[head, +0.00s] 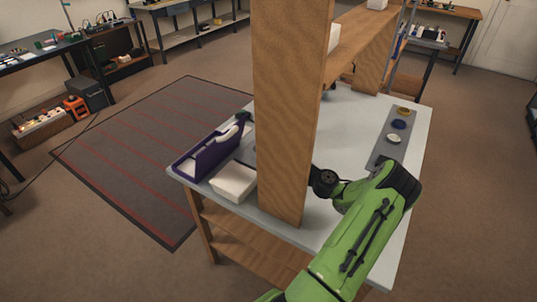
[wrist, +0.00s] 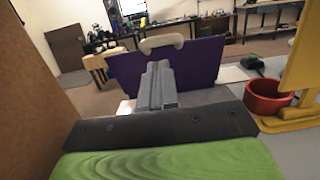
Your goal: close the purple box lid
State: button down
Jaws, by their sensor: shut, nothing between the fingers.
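The purple box (head: 176,165) stands at the left end of the white table, with a white interior or contents showing. Its purple lid (head: 219,152) appears raised, standing up on the side toward my arm. In the wrist view the purple panel (wrist: 207,60) stands upright across the middle, with a pale handle-like piece at its top edge. My gripper (wrist: 157,72) is shut and empty, its fingers pointing at the panel and overlapping it in the picture. I cannot tell whether they touch. In the head view the wooden post hides most of my gripper.
A thick wooden post (head: 283,110) rises from the table (head: 352,125) between my arm and the box. A white block-like container (head: 234,182) sits close beside the box. In the wrist view a red pot (wrist: 267,100) and a yellow stand (wrist: 303,65) are at the right.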

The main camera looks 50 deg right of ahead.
aim_at(231, 131)
jog(key=w, duration=0.2)
jog(key=w+b, duration=0.1)
jog(key=w, duration=0.2)
jog(key=w+r, duration=0.1)
jog(key=w, duration=0.2)
jog(key=shift+a, duration=0.3)
jog(key=shift+w+r+p, duration=0.2)
jog(key=shift+r+p, duration=0.1)
jog(key=w+r+p, duration=0.2)
jog(key=p, duration=0.1)
jog(key=shift+w+a, duration=0.15)
jog(key=shift+w, duration=0.2)
jog(key=shift+w+p, duration=0.35)
jog(key=shift+p, duration=0.15)
jog(key=shift+w, duration=0.1)
jog(key=shift+f, duration=0.1)
